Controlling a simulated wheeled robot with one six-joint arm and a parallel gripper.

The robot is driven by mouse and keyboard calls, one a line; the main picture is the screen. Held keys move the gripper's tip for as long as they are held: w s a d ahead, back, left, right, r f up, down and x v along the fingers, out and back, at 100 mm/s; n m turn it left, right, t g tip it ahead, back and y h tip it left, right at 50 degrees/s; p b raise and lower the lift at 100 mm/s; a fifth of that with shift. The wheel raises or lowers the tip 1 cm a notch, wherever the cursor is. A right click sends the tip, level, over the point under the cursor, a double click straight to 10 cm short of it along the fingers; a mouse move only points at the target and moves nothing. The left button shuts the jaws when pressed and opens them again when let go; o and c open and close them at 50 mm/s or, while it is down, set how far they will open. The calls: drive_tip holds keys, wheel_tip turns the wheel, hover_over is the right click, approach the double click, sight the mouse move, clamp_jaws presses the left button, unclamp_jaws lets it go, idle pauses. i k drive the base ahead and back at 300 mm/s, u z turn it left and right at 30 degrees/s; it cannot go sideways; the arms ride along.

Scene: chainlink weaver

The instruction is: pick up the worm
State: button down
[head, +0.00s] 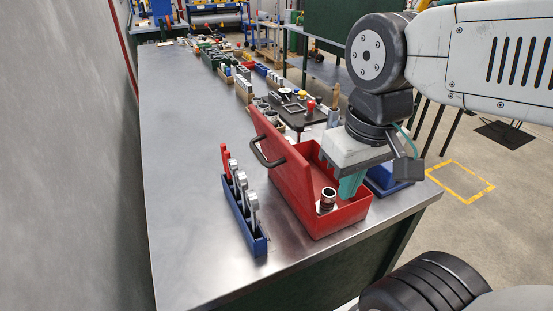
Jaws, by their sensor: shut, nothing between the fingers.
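My gripper (349,190) has teal fingers, points down and is shut with nothing between them. Its tips are over or inside the right part of an open red toolbox (322,226); how deep they reach is unclear. A short metal cylindrical part (327,197) with a dark top stands upright in the toolbox, just left of the fingers and apart from them. I cannot tell whether this part is the worm. My gripper hides the back right of the toolbox. No other thing is clearly recognisable as a worm.
The toolbox's raised red lid (283,165) with a dark handle stands on its left. A blue rack (247,222) holds several wrenches. A dark tray (300,118) holds parts farther back. The metal bench's left side (185,170) is clear.

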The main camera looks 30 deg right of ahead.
sight(326, 204)
drive_tip(key=u, duration=2.55)
drive_tip(key=k, duration=1.8)
drive_tip(key=z, duration=1.9)
drive_tip(key=i, duration=0.5)
drive_tip(key=u, duration=0.05)
